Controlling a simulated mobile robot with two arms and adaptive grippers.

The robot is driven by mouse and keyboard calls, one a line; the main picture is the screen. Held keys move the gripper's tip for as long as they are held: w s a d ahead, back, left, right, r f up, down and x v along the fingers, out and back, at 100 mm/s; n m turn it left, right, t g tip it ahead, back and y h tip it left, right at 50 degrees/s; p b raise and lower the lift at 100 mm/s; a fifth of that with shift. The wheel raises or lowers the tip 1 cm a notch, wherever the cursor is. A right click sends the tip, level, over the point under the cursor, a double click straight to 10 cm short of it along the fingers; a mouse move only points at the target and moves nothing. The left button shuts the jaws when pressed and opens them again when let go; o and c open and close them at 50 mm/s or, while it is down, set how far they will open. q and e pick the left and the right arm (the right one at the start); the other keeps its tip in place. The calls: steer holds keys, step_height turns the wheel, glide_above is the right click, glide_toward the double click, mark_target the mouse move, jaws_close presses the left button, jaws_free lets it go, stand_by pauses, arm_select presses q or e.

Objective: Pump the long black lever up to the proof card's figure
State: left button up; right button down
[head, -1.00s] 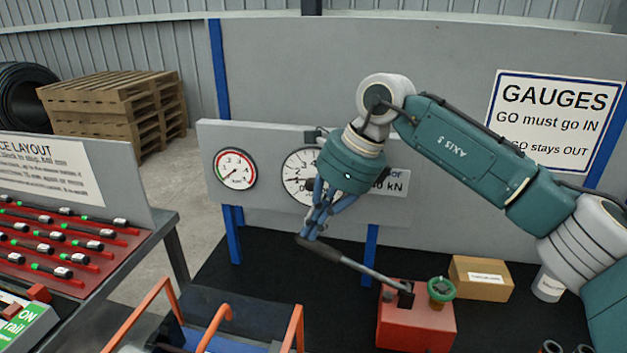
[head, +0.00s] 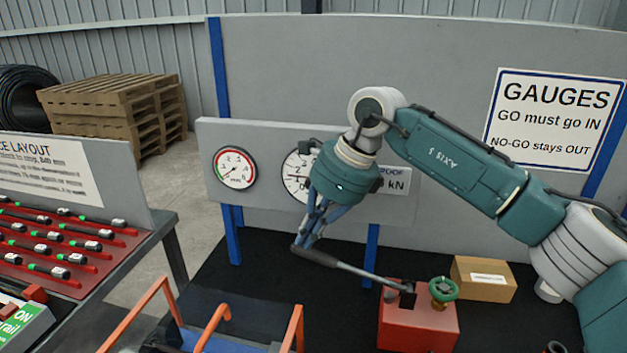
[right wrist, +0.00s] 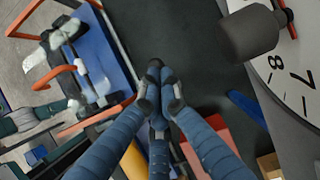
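The long black lever (head: 350,268) slopes from the red pump block (head: 415,322) up to the left. My right gripper (head: 304,243) is at its raised far end, fingers closed around the grip. In the right wrist view the fingertips (right wrist: 158,88) come together, and the fingers hide most of the lever. The proof card (head: 396,182) is partly covered by my wrist; only "PROOF" and an ending "0 kN" show. The large white dial (head: 293,177) is half hidden, so its reading is unclear. A smaller red-rimmed dial (head: 235,168) is left of it. My left gripper is not in view.
A green knob (head: 443,289) sits on the red block, with a cardboard box (head: 483,278) behind it. Orange-handled frames (head: 222,322) stand left of the block. The grey gauge panel (head: 260,140) is close behind my gripper. Black bench surface is free between them.

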mark_target(304, 251)
steer(key=shift+a+f+b, duration=0.15)
steer(key=shift+f+b, duration=0.25)
steer(key=shift+f, duration=0.25)
steer(key=shift+a+f+b, duration=0.15)
steer(key=shift+f+b, duration=0.3)
steer(key=shift+f, duration=0.25)
steer(key=shift+w+a+f+b, duration=0.1)
steer(key=shift+f+b, duration=0.35)
steer(key=shift+f, duration=0.25)
